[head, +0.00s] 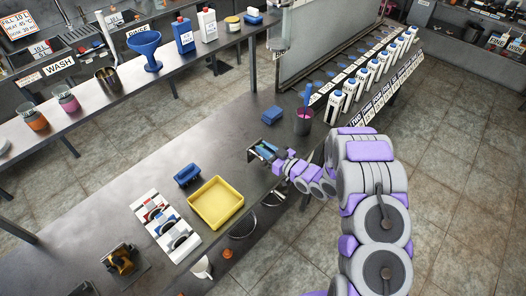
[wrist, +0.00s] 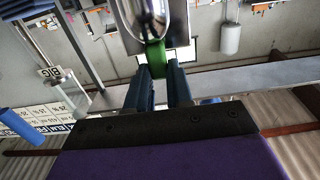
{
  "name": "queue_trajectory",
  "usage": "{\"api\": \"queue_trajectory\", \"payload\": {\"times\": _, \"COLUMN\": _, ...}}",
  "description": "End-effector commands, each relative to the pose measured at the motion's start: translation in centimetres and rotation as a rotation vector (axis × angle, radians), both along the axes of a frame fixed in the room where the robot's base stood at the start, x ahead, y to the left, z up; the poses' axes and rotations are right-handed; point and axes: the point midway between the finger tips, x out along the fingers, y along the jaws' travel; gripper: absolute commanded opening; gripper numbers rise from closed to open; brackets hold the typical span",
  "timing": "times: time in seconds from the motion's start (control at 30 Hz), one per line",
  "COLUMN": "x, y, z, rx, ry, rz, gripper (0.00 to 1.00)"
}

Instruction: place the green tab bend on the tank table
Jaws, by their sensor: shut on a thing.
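The green tab bend (wrist: 155,55) shows in the wrist view as a small green piece at the tips of my blue fingers. My gripper (wrist: 158,72) is shut on it. A shiny curved metal piece is just beyond the green part; I cannot tell whether it belongs to the bend. In the head view my gripper (head: 264,148) is over the right part of the long grey metal table (head: 130,220), near its front edge. The bend is too small there to make out clearly. I cannot tell whether it touches the table.
A yellow tray (head: 216,203), a small blue bin (head: 187,175) and a white board (head: 165,225) with parts lie left of my gripper. A blue block (head: 271,115) and a dark cup (head: 303,122) stand behind it. Bare tabletop lies between the blue bin and the blue block.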

Motion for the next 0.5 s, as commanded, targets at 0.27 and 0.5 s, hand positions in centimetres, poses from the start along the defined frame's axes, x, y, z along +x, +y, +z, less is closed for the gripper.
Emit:
{"api": "queue_trajectory", "payload": {"times": 0.27, "x": 2.2, "y": 0.7, "z": -0.2, "rx": 0.002, "ry": -0.003, "rz": 0.001, "gripper": 0.0}}
{"api": "queue_trajectory", "payload": {"times": 0.5, "x": 2.8, "y": 0.8, "z": -2.6, "rx": 0.003, "ry": 0.0, "rz": -0.002, "gripper": 0.0}}
